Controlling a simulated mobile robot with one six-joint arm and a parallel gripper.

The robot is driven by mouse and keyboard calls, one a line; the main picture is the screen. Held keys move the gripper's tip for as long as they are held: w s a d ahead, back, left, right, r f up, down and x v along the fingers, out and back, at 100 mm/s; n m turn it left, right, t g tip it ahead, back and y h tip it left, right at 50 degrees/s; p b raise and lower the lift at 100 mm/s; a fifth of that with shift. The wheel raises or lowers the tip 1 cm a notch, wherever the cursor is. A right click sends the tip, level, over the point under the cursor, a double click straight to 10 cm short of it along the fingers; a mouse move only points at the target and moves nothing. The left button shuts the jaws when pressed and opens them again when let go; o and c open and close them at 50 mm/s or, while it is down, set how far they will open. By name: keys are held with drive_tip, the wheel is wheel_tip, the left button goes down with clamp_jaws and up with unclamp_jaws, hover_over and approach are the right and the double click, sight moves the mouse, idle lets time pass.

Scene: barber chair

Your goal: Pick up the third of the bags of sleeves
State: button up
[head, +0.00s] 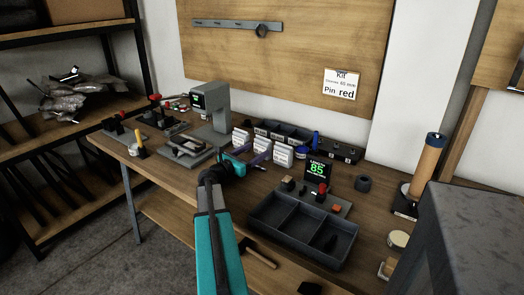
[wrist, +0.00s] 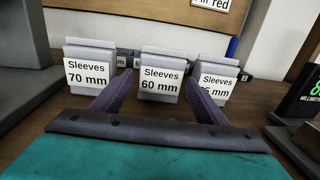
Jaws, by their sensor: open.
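Three grey bags of sleeves with white labels stand in a row on the bench. In the wrist view the left bag (wrist: 88,72) reads 70 mm and the middle bag (wrist: 160,78) reads 60 mm. The right bag (wrist: 216,82) has its number partly covered by my right finger; only a 5 and mm show. In the head view the right bag (head: 283,157) is the one nearest the display. My gripper (wrist: 160,92) is open and empty, its purple fingers pointing at the row, one to each side of the middle bag's label. My gripper (head: 250,161) also shows in the head view, in front of the bags.
Dark bins (head: 286,131) stand behind the bags. A display (head: 317,170) reading 85 and a dark divided tray (head: 302,226) are to the right. A grey press (head: 211,108) stands to the left. A kit card (head: 342,84) with "Pin red" hangs on the board.

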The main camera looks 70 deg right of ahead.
sight(260, 146)
drive_tip(key=shift+s+d, duration=0.1)
drive_tip(key=shift+d, duration=0.1)
drive_tip(key=shift+x, duration=2.6)
drive_tip(key=shift+r, duration=0.2)
drive_tip(key=c, duration=0.8)
drive_tip(key=shift+r, duration=0.2)
